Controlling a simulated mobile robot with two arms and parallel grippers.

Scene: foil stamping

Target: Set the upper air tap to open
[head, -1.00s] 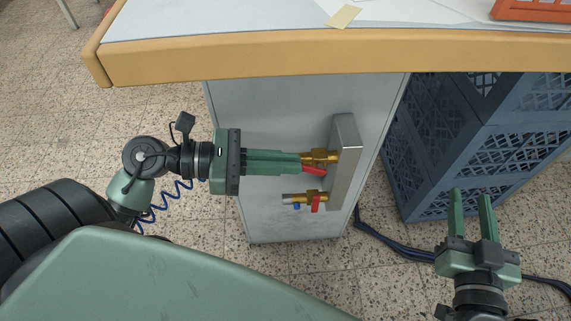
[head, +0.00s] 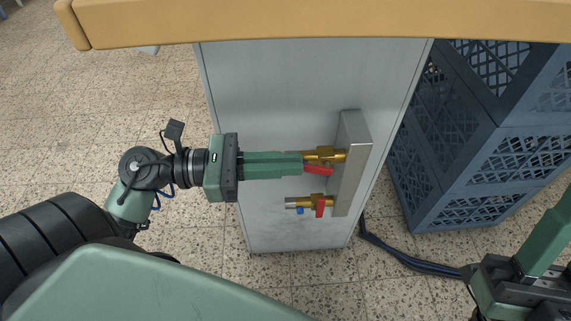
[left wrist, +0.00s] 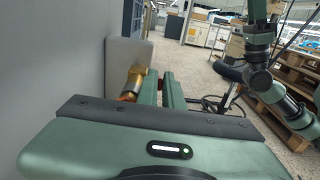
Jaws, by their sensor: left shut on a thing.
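The upper air tap (head: 326,154) is a brass valve on a grey metal plate on the side of the cabinet. Its red lever (head: 318,170) slants slightly down to the right, close to the tap body. My left gripper (head: 302,165) comes in from the left, shut on the lever's left end, which the fingers hide. In the left wrist view the brass tap (left wrist: 134,82) shows beside the fingers (left wrist: 162,88). The lower tap (head: 318,200) has a red lever hanging down across it and a blue part below. My right gripper (head: 548,235) is partly cut off at the right edge.
The tabletop's tan edge (head: 300,22) runs above the taps. Blue crates (head: 460,150) are stacked to the right of the cabinet (head: 270,90). A dark hose (head: 400,255) runs along the floor below them. The floor to the left is clear.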

